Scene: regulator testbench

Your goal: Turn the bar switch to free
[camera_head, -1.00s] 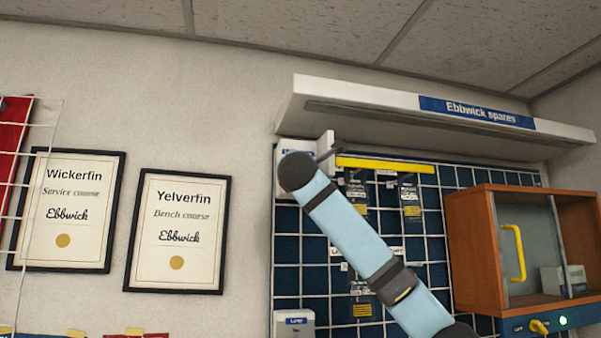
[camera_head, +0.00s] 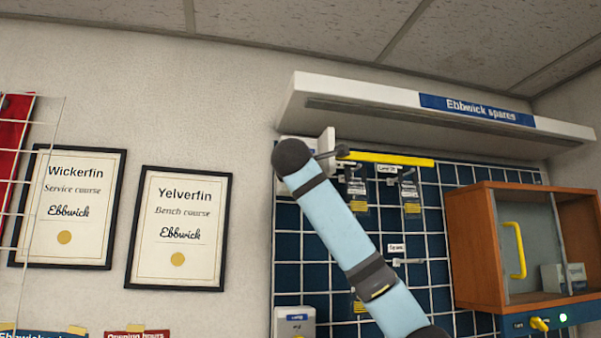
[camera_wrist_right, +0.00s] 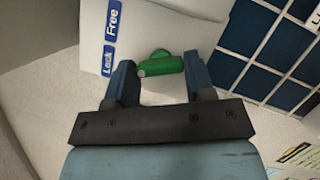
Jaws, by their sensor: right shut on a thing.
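In the right wrist view, the green bar switch (camera_wrist_right: 164,65) sticks out from a white box (camera_wrist_right: 165,28). Blue labels "Free" (camera_wrist_right: 113,18) and "Lock" (camera_wrist_right: 108,60) are on the box, left of the switch in the picture. My right gripper (camera_wrist_right: 160,68) has its two blue fingers on either side of the bar and is shut on it. In the head view, my right arm hides the switch and gripper. My left gripper is not in view.
A white shelf (camera_head: 350,98) marked "Ebbwick spares" juts out above my arm. A wire grid panel (camera_head: 440,240) with hanging packets is behind it. A wooden cabinet (camera_head: 475,245) with a yellow handle stands at right. Framed certificates (camera_head: 180,225) hang at left.

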